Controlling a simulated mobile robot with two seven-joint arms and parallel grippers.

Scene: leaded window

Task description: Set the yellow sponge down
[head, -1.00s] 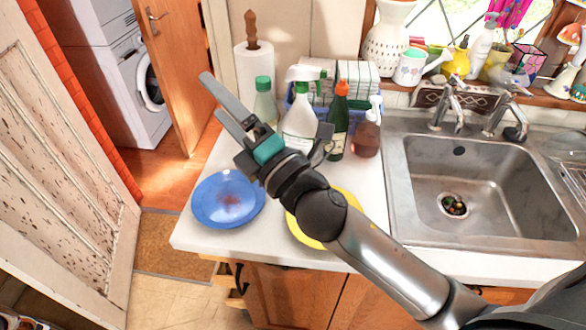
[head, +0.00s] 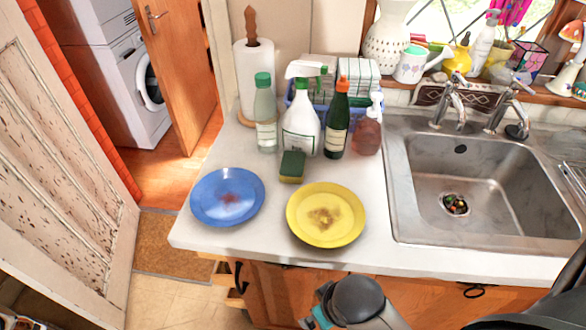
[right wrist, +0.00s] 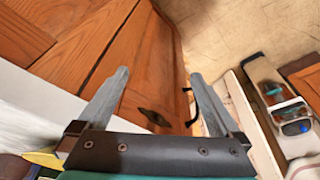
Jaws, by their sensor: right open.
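The sponge (head: 292,166), dark green on top with a yellow lower part, lies on the white counter (head: 277,236). It is in front of the spray bottle (head: 301,128), behind and between the blue plate (head: 227,197) and the yellow plate (head: 326,215). Nothing holds it. My right gripper (right wrist: 160,78) is open and empty in the right wrist view, in front of the wooden cabinet doors. In the head view only part of my right arm shows at the bottom, well away from the sponge. My left gripper is out of view.
Both plates have brown stains. A green bottle (head: 336,126), a clear bottle (head: 265,115) and a soap pump bottle (head: 367,132) stand behind the sponge. The steel sink (head: 415,217) is at the right.

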